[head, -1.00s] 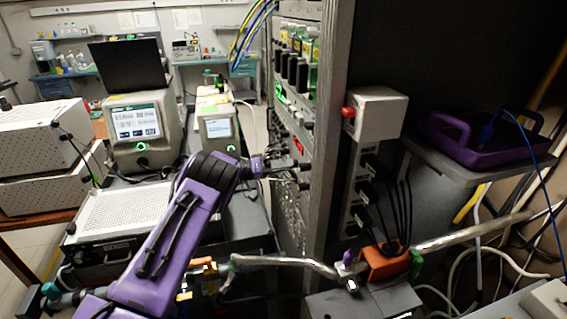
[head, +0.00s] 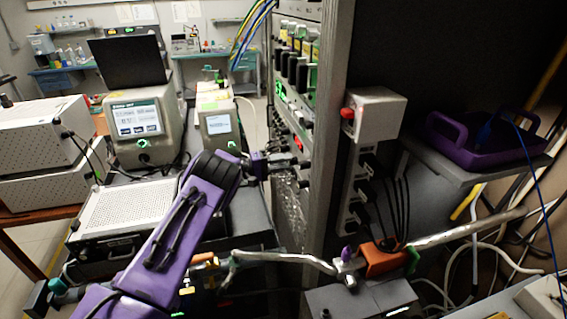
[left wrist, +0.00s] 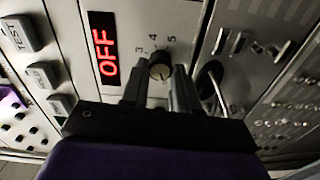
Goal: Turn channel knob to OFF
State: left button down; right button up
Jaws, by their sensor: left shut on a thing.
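The channel knob (left wrist: 160,68) is a small round dark knob with a pale top, on a grey panel in the left wrist view. The numbers 3, 4 and 5 show around its far side. A red lit display (left wrist: 106,55) beside it reads OFF. My left gripper (left wrist: 161,85) is shut on the knob, one dark finger on each side. In the head view my left gripper (head: 290,162) reaches the rack front, where the knob is too small to make out. The knob's near side is hidden by the gripper. My right gripper is not in view.
The equipment rack (head: 325,130) stands upright with its panel facing left. Buttons including TEST (left wrist: 19,35) lie left of the display. A dark opening with a pale lever (left wrist: 212,88) is close right of the knob. A metal bar (head: 455,236) crosses low in front.

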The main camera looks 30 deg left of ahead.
pick_arm(q)
jog(key=shift+f, duration=0.2)
jog(key=c, duration=0.8)
grip_release()
jog(key=shift+r, duration=0.1)
jog(key=shift+c, duration=0.2)
jog(key=b+v, duration=0.3)
jog(key=v, duration=0.7)
jog(key=shift+s+a, duration=0.25)
jog(key=shift+s, duration=0.05)
